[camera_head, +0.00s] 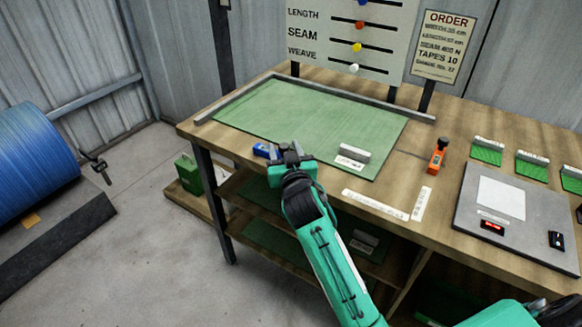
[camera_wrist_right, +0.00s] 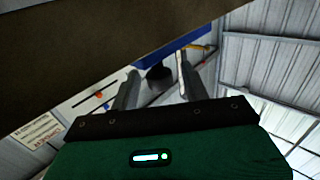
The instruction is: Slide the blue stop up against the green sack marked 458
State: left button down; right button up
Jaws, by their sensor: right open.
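The blue stop (camera_head: 264,151) is at the front edge of the bench, left of my right gripper (camera_head: 285,154). In the right wrist view, a blue bar (camera_wrist_right: 185,43) crosses beyond the fingertips. A dark round knob (camera_wrist_right: 158,78) shows between the open fingers of my right gripper (camera_wrist_right: 155,82); they are apart, and I cannot tell whether they touch it. A large flat green sheet (camera_head: 300,115) lies behind the gripper on the bench; I cannot tell whether it is a mat or a sack. No 458 mark is legible. My left gripper is not in view.
Grey rails (camera_head: 240,97) border the sheet's left and back. A grey block (camera_head: 354,152) stands near its front right corner. To the right are an orange tool (camera_head: 437,156), several small green pieces (camera_head: 486,153) and a grey scale-like plate (camera_head: 520,238). A shelf lies below the bench top.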

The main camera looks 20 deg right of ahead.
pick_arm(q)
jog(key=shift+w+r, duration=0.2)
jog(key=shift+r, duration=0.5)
pick_arm(e)
jog(key=s+a, duration=0.1)
jog(key=s, duration=1.1)
jog(key=shift+s+a, duration=0.25)
jog(key=shift+s, duration=0.1)
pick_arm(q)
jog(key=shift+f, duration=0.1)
